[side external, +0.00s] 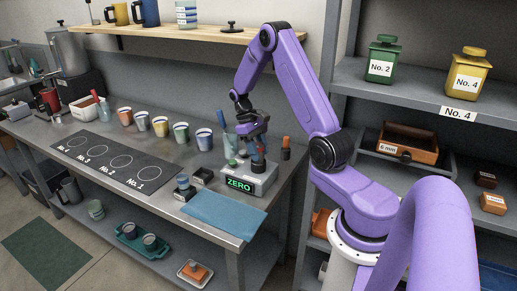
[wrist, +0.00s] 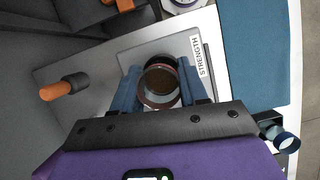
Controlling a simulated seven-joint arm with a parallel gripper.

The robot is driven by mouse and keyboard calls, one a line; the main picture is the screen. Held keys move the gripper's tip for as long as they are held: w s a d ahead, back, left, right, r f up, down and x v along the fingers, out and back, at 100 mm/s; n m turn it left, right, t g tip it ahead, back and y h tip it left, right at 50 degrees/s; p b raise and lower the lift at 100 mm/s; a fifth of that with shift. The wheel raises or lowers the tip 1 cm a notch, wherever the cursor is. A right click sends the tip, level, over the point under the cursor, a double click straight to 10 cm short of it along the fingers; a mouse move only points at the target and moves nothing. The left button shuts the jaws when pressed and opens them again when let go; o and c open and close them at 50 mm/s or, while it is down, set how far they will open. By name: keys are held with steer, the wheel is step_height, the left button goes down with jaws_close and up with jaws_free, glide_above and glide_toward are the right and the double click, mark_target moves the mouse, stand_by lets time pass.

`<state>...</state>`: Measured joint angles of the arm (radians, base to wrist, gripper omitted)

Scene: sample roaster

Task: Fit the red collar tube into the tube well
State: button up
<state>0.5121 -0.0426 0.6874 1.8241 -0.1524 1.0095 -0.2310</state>
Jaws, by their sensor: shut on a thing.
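My gripper (side external: 257,150) is shut on the red collar tube (wrist: 161,84), with one blue finger on each side of it. In the wrist view I look down into its round mouth; a reddish ring shows around the rim and brown matter inside. In the side view the tube (side external: 258,165) stands about upright, its lower end at the top of the grey meter box (side external: 245,187) that reads ZERO. The box's top, marked STRENGTH (wrist: 196,56), lies under the tube in the wrist view. The tube well is hidden, so I cannot tell whether the tube is in it.
An orange-handled tool (side external: 286,148) stands right of the box. A blue mat (side external: 224,212) lies in front. Small dark containers (side external: 185,188) stand left of the box. Several coloured cups (side external: 181,134) line the bench behind, near a black numbered mat (side external: 115,160).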

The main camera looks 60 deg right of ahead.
steer(key=shift+f, duration=0.7)
steer(key=o, duration=1.2)
steer(key=shift+o, duration=0.2)
steer(key=a+v, duration=0.1)
steer(key=v, duration=1.6)
steer(key=shift+d+r, duration=0.2)
steer(key=shift+d, duration=0.25)
